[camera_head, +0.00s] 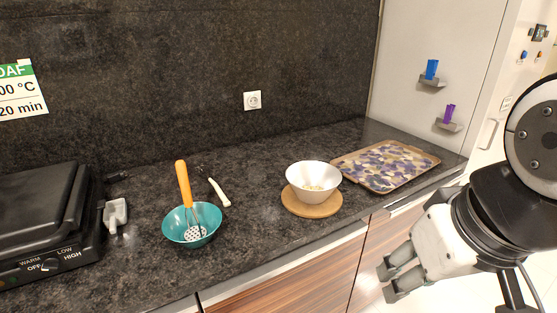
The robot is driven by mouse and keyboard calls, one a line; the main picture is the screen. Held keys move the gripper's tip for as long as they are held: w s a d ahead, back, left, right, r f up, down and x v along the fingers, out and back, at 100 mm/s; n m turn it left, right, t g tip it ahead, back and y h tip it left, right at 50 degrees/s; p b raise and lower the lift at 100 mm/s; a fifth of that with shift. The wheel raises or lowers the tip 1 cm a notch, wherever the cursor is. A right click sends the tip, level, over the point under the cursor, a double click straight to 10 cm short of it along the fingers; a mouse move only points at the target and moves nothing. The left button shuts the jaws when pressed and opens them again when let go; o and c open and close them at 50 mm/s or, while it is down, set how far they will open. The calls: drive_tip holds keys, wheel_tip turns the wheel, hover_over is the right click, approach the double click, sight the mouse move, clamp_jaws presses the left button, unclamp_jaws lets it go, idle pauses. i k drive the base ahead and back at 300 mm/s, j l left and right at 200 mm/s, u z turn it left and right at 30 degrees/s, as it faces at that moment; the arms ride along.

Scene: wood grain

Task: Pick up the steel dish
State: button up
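A pale, whitish-grey bowl (313,172) stands upright on a round wooden board (311,206) near the counter's front edge. It is the nearest match for the steel dish, though I cannot tell its material. Some small light pieces lie inside it. My gripper (387,283) is at the lower right, in front of the counter and lower in the picture than the bowl. Its two grey fingers point left and stand apart, with nothing seen between them. It is well clear of the bowl.
A teal bowl (176,226) holding an orange-handled masher (183,184) stands left of the pale bowl. A white-handled tool (219,193) lies behind it. A patterned tray (388,165) lies at right. A black appliance (40,225) fills the left end. Bare counter separates the bowls.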

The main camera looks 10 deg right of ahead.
sight(312, 182)
drive_tip(key=i+j+u, duration=0.6)
drive_tip(key=i+j, duration=0.05)
drive_tip(key=i, duration=0.1)
